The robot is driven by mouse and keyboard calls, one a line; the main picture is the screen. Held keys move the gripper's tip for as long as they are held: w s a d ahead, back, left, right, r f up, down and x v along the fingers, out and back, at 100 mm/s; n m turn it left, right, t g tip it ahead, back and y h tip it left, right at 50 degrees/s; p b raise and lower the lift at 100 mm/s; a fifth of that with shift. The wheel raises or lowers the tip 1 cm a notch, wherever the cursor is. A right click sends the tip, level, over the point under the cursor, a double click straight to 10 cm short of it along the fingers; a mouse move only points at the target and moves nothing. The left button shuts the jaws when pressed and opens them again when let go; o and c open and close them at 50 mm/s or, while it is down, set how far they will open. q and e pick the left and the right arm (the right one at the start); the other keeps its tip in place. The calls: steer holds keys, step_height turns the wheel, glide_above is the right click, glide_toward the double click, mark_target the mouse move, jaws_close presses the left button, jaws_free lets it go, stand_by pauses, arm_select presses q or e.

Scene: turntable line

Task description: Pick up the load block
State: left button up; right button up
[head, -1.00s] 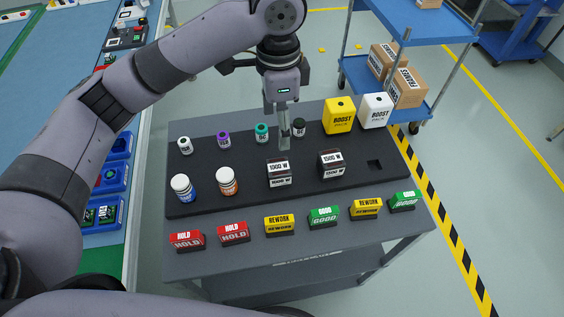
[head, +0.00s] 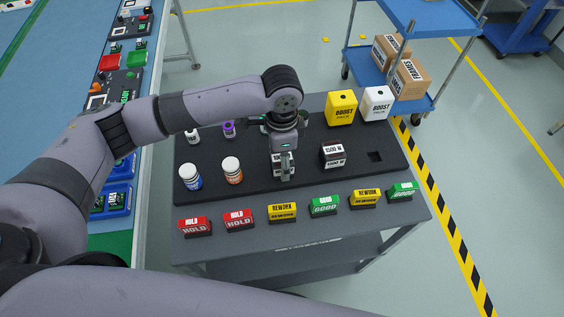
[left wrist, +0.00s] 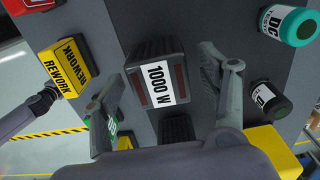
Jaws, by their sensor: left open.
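The load block marked 1000 W (left wrist: 158,83) is dark with a white label, upright on the black tray (head: 230,199). In the head view the block (head: 276,168) is mostly hidden behind my left gripper (head: 285,174). In the left wrist view, that gripper (left wrist: 161,75) is open, with one finger on each side of the block and gaps between. A second load block marked 1500 W (head: 333,155) stands to the right on the tray. My right gripper is not in view.
White bottles with blue (head: 190,177) and orange (head: 232,170) bands stand left of the block. Small purple (head: 229,129) and other jars stand behind. Yellow (head: 341,108) and white (head: 376,103) boost packs stand at the back right. Red, yellow and green signs (head: 282,212) line the front.

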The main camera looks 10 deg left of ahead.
arm_select(q)
steer(key=shift+f, duration=0.75)
steer(key=shift+c, duration=0.4)
jaws_close()
